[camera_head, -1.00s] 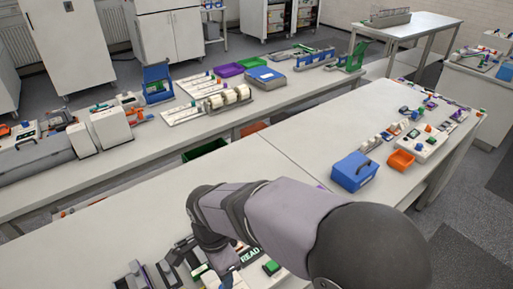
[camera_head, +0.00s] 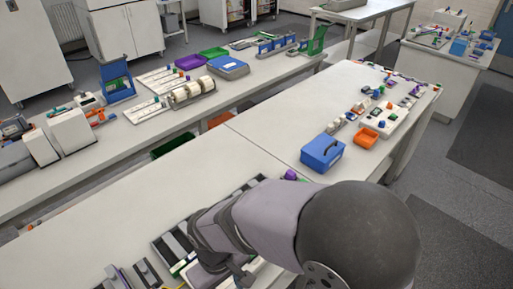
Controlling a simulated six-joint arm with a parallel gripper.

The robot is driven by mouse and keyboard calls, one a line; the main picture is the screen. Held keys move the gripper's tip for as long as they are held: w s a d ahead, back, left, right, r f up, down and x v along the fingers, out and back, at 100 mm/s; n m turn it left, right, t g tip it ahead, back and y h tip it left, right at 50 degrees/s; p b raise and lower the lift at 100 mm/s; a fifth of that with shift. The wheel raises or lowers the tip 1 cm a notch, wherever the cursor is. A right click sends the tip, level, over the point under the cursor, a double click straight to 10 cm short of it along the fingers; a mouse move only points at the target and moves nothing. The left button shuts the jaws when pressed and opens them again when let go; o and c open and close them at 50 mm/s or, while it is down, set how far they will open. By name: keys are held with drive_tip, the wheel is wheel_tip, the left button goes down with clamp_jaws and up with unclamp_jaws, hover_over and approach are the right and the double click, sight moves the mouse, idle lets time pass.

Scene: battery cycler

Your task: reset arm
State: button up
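My arm reaches in from the bottom right over the near table (camera_head: 130,218). Its dark wrist end (camera_head: 212,235) is low over a group of devices at the bottom of the picture. My gripper's fingertips are hidden or out of the picture, so I cannot see whether they are open or hold anything. A dark grey device with pale strips (camera_head: 174,245) shows just left of the wrist. Another grey device (camera_head: 148,272) stands further left, near the bottom edge. The battery cycler cannot be told apart for sure, as the arm covers much of this group.
A blue case (camera_head: 322,152) and an orange bin (camera_head: 366,138) stand on the right part of the table. Several small devices (camera_head: 385,118) lie beyond them. The far bench (camera_head: 118,133) holds trays and machines. The near table's middle is clear.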

drive_tip(key=w+d+r+m, duration=0.1)
drive_tip(key=d+m, duration=0.3)
drive_tip(key=d, duration=0.7)
drive_tip(key=w+d+r+m, duration=0.1)
drive_tip(key=d+m, duration=0.3)
drive_tip(key=d, duration=0.7)
drive_tip(key=shift+w+r+t+y, duration=0.2)
drive_tip(key=shift+r+t+y, duration=0.1)
drive_tip(key=shift+r+y, duration=0.1)
